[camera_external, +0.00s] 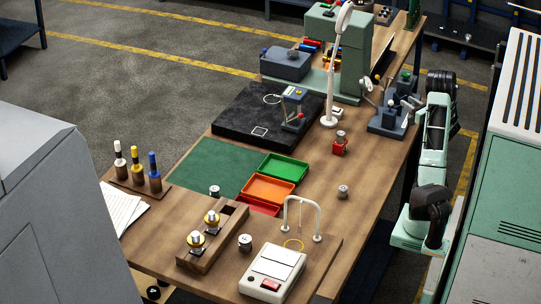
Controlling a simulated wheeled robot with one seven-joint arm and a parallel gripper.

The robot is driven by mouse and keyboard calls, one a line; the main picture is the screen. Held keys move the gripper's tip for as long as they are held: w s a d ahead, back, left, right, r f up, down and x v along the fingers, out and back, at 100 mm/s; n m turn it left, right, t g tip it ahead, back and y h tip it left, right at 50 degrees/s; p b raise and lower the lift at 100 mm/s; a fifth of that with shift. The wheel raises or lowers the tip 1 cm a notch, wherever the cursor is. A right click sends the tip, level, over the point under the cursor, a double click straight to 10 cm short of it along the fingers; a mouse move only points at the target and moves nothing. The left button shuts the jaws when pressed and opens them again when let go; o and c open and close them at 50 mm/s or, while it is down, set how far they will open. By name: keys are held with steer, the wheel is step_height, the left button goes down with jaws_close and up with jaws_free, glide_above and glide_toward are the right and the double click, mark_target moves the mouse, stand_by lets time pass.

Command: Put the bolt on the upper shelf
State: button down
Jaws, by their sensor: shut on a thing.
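My mint-green arm with black joints stands at the right edge of the bench in the external view. I cannot make out my gripper or its fingertips; the end of the arm is not clearly shown. I cannot pick out a bolt for certain. A dark shelf (452,32) with small items stands at the top right, behind the bench. I cannot tell whether it is the upper shelf.
The wooden bench (335,215) holds green (284,167) and orange (268,189) trays, a wooden block (213,247) with tool holders, a white device (273,273), a black plate (240,117) and a grey bench tool (388,122). A green-and-white cabinet (505,190) stands close on the right.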

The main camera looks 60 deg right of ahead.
steer(key=w+a+n+y+b, duration=0.3)
steer(key=w+a+n+y, duration=0.95)
steer(key=w+a, duration=1.55)
steer(key=shift+w+a+f+m+t+y, duration=0.1)
steer(key=shift+f+m+y, duration=0.35)
steer(key=shift+f, duration=1.2)
steer(key=shift+w+a+f+m+t+y, duration=0.15)
steer(key=shift+f+m+y, duration=0.3)
steer(key=shift+f, duration=1.25)
steer(key=shift+w+a+f+m+t+y, duration=0.1)
steer(key=shift+f+m+y, duration=0.3)
steer(key=shift+f, duration=1.25)
steer(key=shift+f, duration=0.1)
steer(key=shift+f, duration=0.1)
steer(key=c, duration=1)
jaws_free()
steer(key=shift+c, duration=0.2)
